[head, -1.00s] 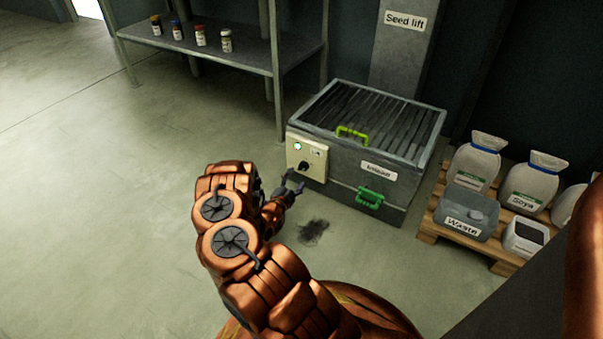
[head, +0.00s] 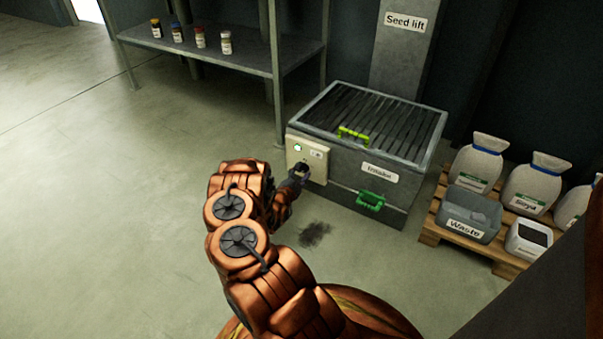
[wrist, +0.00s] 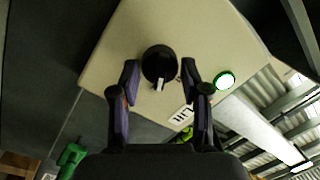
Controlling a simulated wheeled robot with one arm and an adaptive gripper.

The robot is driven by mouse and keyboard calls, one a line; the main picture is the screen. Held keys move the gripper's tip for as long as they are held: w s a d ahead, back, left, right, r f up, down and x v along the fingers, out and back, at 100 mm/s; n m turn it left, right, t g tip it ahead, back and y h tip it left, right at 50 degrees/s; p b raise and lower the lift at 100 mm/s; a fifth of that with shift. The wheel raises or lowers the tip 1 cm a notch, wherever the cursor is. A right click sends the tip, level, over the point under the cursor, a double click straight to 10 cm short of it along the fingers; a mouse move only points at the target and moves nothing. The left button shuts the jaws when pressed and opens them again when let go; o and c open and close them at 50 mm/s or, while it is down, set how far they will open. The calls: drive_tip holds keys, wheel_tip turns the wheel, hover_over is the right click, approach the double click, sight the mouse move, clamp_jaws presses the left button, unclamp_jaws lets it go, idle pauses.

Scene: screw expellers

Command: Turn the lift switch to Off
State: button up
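The lift switch is a round black knob (wrist: 159,64) with a white pointer mark, on a cream control panel (head: 306,152) on the left part of the grey machine's front. A green lamp (wrist: 225,80) is lit on the same panel, and it also shows in the head view (head: 298,148). My gripper (wrist: 160,76) is open, with one finger on each side of the knob in the wrist view. I cannot tell whether the fingers touch it. In the head view my gripper (head: 301,172) is at the panel and covers the knob.
The machine (head: 350,183) has a slatted top, a light green handle (head: 353,134) and a darker green handle (head: 370,200). A pallet (head: 437,231) with sacks and a waste container (head: 466,221) stands at right. A shelf (head: 240,52) with several jars stands behind. Floor at left is clear.

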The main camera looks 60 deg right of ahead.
drive_tip(key=c, duration=0.7)
drive_tip(key=shift+r+p, duration=0.1)
drive_tip(key=shift+p, duration=0.25)
drive_tip(key=n+p, duration=0.3)
drive_tip(key=shift+r+n, duration=0.25)
drive_tip(key=shift+n, duration=0.15)
drive_tip(key=shift+f+n+y+p, duration=0.1)
drive_tip(key=shift+n+y+p, duration=0.2)
drive_tip(key=shift+n+p, duration=0.6)
drive_tip(key=shift+w+n+g+p, duration=0.1)
drive_tip(key=shift+n+g+p, duration=0.45)
drive_tip(key=shift+n, duration=0.65)
drive_tip(key=shift+f+n+p, duration=0.1)
drive_tip(key=shift+n+p, duration=0.45)
drive_tip(key=shift+n, duration=1.05)
